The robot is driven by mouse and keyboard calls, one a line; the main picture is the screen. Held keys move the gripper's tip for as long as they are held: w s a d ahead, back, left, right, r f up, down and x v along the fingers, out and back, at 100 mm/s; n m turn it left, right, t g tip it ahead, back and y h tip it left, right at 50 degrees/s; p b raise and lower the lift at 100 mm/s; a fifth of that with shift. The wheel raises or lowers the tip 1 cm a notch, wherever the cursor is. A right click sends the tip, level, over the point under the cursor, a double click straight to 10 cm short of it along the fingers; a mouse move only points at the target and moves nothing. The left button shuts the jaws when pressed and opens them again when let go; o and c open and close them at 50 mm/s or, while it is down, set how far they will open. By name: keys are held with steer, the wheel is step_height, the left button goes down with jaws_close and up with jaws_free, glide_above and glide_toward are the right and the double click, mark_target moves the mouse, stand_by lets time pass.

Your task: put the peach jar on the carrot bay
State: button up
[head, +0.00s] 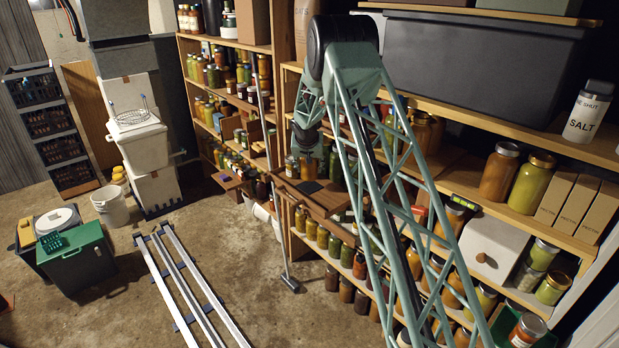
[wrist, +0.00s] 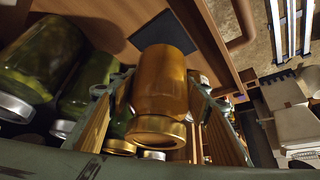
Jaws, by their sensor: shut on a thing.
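The peach jar (wrist: 160,85), an amber-orange jar with a gold lid, sits between the two fingers of my gripper (wrist: 165,112) in the wrist view. My gripper is shut on it. In the head view, my gripper (head: 308,152) hangs over a wooden board at the middle shelf, with the amber jar (head: 309,168) below it. A dark square (head: 309,187) lies on the board in front of the jar; it also shows in the wrist view (wrist: 162,31). I cannot tell which spot is the carrot bay, nor whether the jar touches the board.
Green jars (wrist: 40,62) stand close beside the gripper in the wrist view. Another amber jar (head: 291,167) stands just left of the held one in the head view. Shelves with many jars surround the arm. White rails (head: 180,285) lie on the open floor.

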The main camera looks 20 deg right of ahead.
steer(key=shift+r, duration=0.1)
steer(key=shift+f+b, duration=0.55)
steer(key=shift+f, duration=1.75)
steer(key=shift+f, duration=0.15)
steer(key=o, duration=1.2)
steer(key=shift+o, duration=0.2)
steer(key=shift+p, duration=0.4)
steer(key=shift+b+v, duration=0.55)
steer(key=shift+v, duration=2.25)
steer(key=v, duration=0.8)
steer(key=shift+d, duration=0.1)
